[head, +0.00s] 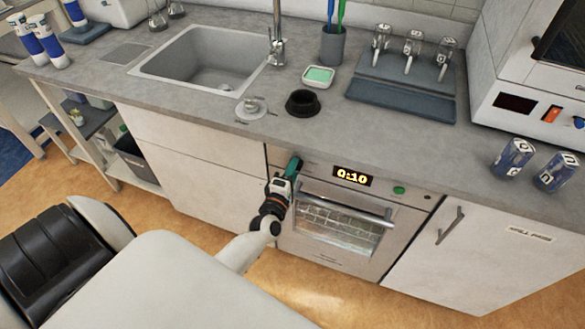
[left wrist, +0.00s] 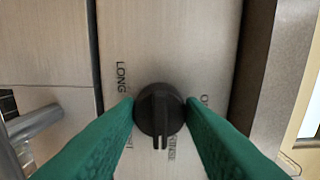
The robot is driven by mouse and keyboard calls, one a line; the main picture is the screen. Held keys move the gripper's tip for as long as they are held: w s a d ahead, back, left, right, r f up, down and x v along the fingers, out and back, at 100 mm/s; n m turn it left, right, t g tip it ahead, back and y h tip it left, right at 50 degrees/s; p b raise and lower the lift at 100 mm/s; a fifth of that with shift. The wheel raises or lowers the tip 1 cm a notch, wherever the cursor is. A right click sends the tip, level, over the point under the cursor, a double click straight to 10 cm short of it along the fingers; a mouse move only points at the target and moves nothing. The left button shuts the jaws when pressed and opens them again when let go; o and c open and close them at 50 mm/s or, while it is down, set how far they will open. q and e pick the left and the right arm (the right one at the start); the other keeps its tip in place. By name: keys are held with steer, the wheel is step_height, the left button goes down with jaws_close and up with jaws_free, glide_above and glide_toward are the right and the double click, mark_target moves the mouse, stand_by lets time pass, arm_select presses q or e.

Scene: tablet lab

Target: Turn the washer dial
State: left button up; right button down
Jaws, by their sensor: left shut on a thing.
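The washer (head: 322,182) is built in under the counter, with a display (head: 352,176) reading 0:10, a green button (head: 399,190) and a door window with a bar handle. My left gripper (head: 293,166) is at the left end of its front panel and hides the dial in the head view. In the left wrist view, the black dial (left wrist: 160,110) sits between the green fingers of my left gripper (left wrist: 161,114), which is shut on it. The dial's ridge points down in that picture. The word LONG shows at its upper left; other labels are partly hidden by the fingers. My right gripper is out of view.
The grey counter (head: 215,108) above holds a sink (head: 205,60), a black bowl (head: 302,103), a green-topped dish (head: 318,76) and blue cans (head: 512,158). The washer's bar handle (head: 345,207) runs below the panel. A white cabinet (head: 490,250) stands right.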

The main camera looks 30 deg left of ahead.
arm_select(q)
steer(key=m+p, duration=0.4)
steer(key=m, duration=2)
steer(key=shift+f, duration=0.1)
steer(key=shift+m, duration=0.3)
steer(key=o, duration=1)
steer(key=b+v, duration=0.1)
steer(key=v, duration=1.1)
